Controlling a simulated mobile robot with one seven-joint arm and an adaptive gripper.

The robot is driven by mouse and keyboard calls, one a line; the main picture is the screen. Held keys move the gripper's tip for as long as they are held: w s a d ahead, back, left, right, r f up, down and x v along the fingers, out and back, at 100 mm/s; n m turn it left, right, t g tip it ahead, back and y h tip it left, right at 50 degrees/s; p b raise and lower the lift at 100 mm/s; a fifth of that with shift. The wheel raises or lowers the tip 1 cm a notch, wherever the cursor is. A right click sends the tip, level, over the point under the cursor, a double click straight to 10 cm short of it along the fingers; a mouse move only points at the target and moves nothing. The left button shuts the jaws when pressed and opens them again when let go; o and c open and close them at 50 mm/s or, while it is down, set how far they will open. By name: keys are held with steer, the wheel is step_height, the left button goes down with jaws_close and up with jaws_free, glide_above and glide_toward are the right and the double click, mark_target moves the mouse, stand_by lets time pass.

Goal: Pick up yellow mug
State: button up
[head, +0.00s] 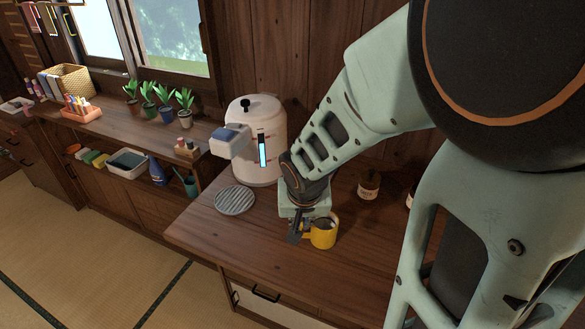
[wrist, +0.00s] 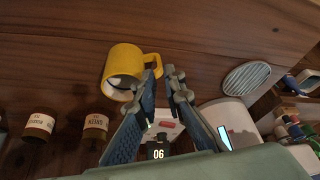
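The yellow mug (head: 323,236) stands on the wooden counter in the head view, just right of my gripper (head: 297,232). In the wrist view the mug (wrist: 123,68) lies left of my gripper (wrist: 165,76), with its handle pointing toward the fingertips. The two fingers are apart with a narrow gap. The handle's outer end is close to the left fingertip and partly overlapped by it in this view. I cannot tell whether they touch. Nothing is visibly gripped.
A white dispenser (head: 262,140) stands behind my gripper, with a round grey drip grate (head: 235,200) to its left. Labelled jars (head: 369,186) stand at the back right; two show in the wrist view (wrist: 40,124). The counter's front part (head: 255,245) is clear.

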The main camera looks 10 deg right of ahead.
steer(key=b+x, duration=0.3)
steer(key=x, duration=0.1)
steer(key=shift+f, duration=0.3)
steer(key=shift+b+x, duration=2.2)
steer(key=shift+x, duration=0.8)
steer(key=shift+w+d+r, duration=0.1)
steer(key=shift+w+r, duration=0.1)
jaws_close()
